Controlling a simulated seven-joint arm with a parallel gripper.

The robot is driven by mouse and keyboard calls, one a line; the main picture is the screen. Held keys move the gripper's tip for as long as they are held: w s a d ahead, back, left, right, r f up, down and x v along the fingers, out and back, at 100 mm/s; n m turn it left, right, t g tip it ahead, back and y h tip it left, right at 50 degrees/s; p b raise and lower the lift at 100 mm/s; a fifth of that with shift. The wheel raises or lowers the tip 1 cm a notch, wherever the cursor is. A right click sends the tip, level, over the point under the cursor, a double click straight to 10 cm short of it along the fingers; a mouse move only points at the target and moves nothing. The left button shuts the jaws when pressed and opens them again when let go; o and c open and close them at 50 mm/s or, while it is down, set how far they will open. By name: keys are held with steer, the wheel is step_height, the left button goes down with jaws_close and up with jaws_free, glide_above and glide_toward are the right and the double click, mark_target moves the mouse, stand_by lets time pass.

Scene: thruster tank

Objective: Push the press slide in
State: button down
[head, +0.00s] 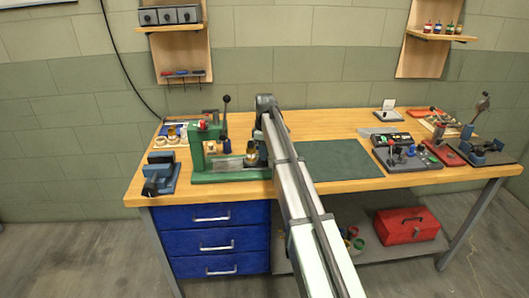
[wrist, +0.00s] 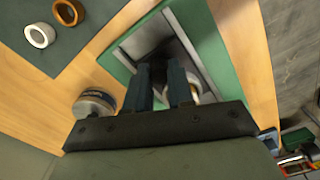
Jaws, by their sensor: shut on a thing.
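The green press (head: 205,150) stands on the left part of the bench, with a dark lever at its top. Its grey slide (head: 229,163) lies along the low green base, sticking out to the right of the frame. My gripper (head: 257,160) is low at the right end of the base, partly hidden by my arm. In the wrist view the two fingers (wrist: 160,90) point down at the grey slide (wrist: 140,42) in its green base (wrist: 118,62). They are shut on a dark part of it, mostly hidden. A pale round piece (wrist: 193,88) shows behind the right finger.
A round labelled tin (wrist: 95,104) stands beside the base in the wrist view. Two rings (wrist: 40,35) lie on a dark mat.

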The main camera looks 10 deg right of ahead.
mark_target(244, 162)
steer(key=a, duration=0.8)
steer(key=shift+a, duration=0.15)
steer(key=c, duration=1)
jaws_free()
steer(key=shift+r, duration=0.1)
step_height(244, 162, up, 14)
steer(key=shift+f, duration=0.15)
